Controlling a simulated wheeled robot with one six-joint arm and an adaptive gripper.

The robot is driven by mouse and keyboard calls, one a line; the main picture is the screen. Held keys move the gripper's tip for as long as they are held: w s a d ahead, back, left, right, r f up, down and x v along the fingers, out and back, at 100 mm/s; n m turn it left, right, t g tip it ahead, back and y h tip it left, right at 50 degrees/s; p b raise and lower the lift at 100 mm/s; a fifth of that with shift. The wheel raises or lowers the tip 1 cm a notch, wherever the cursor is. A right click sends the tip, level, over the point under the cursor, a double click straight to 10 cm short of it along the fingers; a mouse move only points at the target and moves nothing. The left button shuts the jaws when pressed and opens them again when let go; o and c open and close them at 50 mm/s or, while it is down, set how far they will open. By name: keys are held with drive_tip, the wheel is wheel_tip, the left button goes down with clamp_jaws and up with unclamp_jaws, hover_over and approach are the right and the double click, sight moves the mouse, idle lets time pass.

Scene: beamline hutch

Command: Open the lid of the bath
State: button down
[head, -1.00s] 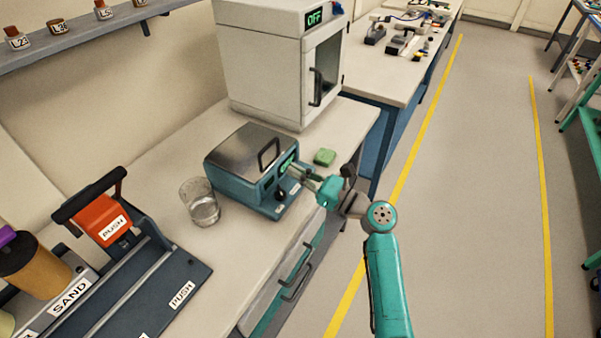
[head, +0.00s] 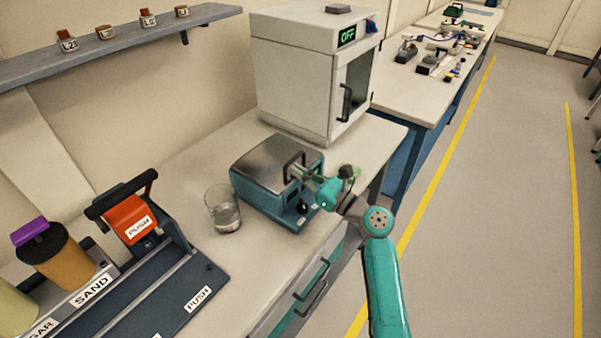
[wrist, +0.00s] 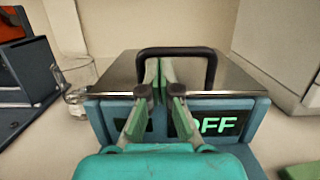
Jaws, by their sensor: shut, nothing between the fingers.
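The bath (head: 262,196) is a teal box on the bench with a shiny steel lid (head: 268,158). The lid is down. A black arched handle (head: 290,160) stands at the lid's front; it also shows in the wrist view (wrist: 176,51). The bath's front display reads OFF in the wrist view. My gripper (head: 299,171) is at the handle, above the front panel. In the wrist view my gripper (wrist: 159,70) is shut and empty, its fingertips showing inside the arch, below the top bar. I cannot tell whether they pass through it or touch it.
A glass beaker (head: 224,210) stands just left of the bath. A white oven (head: 295,85) with an OFF display stands behind it. A black press with an orange PUSH block (head: 130,218) is at left. A green block (wrist: 300,171) lies right of the bath.

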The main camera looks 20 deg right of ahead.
drive_tip(key=shift+r+g, duration=0.3)
drive_tip(key=shift+r, duration=0.2)
